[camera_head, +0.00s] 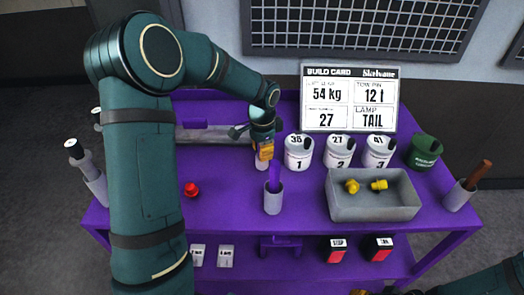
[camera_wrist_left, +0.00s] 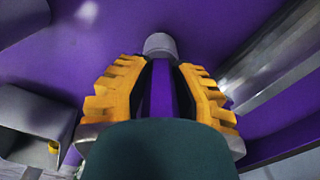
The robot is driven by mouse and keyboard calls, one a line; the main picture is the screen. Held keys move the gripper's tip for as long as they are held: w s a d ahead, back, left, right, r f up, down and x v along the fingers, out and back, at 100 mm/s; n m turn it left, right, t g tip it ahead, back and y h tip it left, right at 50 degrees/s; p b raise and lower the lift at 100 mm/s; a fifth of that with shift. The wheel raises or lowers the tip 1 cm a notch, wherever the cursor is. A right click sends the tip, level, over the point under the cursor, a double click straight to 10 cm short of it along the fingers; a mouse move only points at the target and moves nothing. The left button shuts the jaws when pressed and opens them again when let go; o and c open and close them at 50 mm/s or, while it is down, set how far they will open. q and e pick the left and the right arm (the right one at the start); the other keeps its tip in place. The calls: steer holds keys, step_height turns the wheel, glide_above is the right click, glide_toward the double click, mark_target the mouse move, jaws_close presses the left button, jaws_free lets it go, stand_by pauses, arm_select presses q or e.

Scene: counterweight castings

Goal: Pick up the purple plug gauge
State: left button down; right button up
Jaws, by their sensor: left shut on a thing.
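The purple plug gauge (camera_wrist_left: 160,90) has a purple bar and a grey round end, seen in the left wrist view. The bar lies between the two ridged orange fingers of my left gripper (camera_wrist_left: 160,95), which is shut on it. In the head view my left gripper (camera_head: 264,150) is over the middle of the purple table, behind a grey cup. A pale end of the gauge (camera_head: 262,164) shows just below the fingers; the rest is hidden by them. My right gripper (camera_head: 372,291) shows only in part at the bottom edge.
A purple upright piece (camera_head: 274,175) stands in the grey cup (camera_head: 273,201). To the right is a grey tray (camera_head: 375,209) with yellow fittings. Numbered white pots (camera_head: 299,153) and a green pot (camera_head: 424,152) stand behind. A red knob (camera_head: 191,189) is left. A grey rail (camera_head: 205,135) lies behind.

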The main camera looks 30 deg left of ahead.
arm_select(q)
steer(key=shift+r, duration=0.1)
step_height(320, 180, up, 10)
steer(key=shift+f+p, duration=0.1)
steer(key=shift+p, duration=1)
arm_select(e)
step_height(320, 180, up, 2)
steer(key=shift+r, duration=0.1)
